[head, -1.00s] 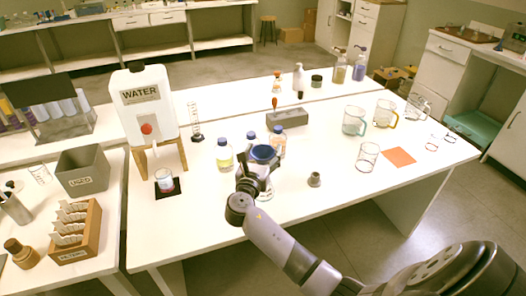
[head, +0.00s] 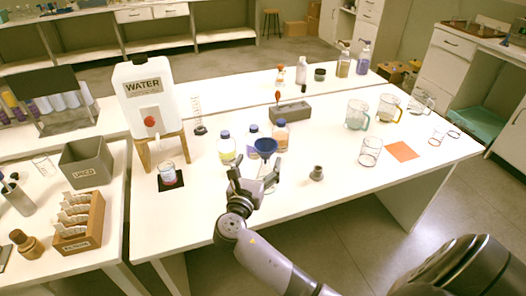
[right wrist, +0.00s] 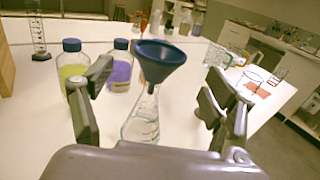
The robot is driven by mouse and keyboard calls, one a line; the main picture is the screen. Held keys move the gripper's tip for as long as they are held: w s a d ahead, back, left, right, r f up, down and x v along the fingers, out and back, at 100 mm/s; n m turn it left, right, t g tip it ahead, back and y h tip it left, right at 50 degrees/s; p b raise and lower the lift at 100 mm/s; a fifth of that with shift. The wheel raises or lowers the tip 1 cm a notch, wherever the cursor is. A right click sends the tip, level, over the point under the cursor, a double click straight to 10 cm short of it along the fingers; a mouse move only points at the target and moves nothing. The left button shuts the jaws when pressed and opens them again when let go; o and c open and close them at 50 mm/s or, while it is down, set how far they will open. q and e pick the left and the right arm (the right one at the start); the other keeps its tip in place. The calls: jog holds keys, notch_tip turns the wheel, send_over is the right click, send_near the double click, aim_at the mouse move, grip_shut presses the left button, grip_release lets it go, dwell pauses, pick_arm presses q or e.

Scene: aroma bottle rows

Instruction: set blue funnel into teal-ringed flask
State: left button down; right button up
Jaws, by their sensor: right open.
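The blue funnel (head: 265,146) sits upright in the mouth of a clear glass flask, its stem going down into the neck. The right wrist view shows the funnel (right wrist: 160,54) and the flask (right wrist: 142,124) below it. I cannot make out a teal ring on the flask. My right gripper (head: 254,177) is open on the near side of the flask, its fingers apart from the funnel. In the right wrist view the open fingers (right wrist: 158,85) stand left and right of the flask. My left gripper is not in view.
Bottles with blue caps, one yellow (head: 227,150), one purple (head: 252,138) and one orange (head: 281,135), stand close behind the flask. A small grey stopper-like piece (head: 317,173) and a glass beaker (head: 370,152) are to the right. The front table strip is clear.

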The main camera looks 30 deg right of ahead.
jog(key=v, duration=0.3)
jog(key=shift+s+a, duration=0.2)
dwell(0.3)
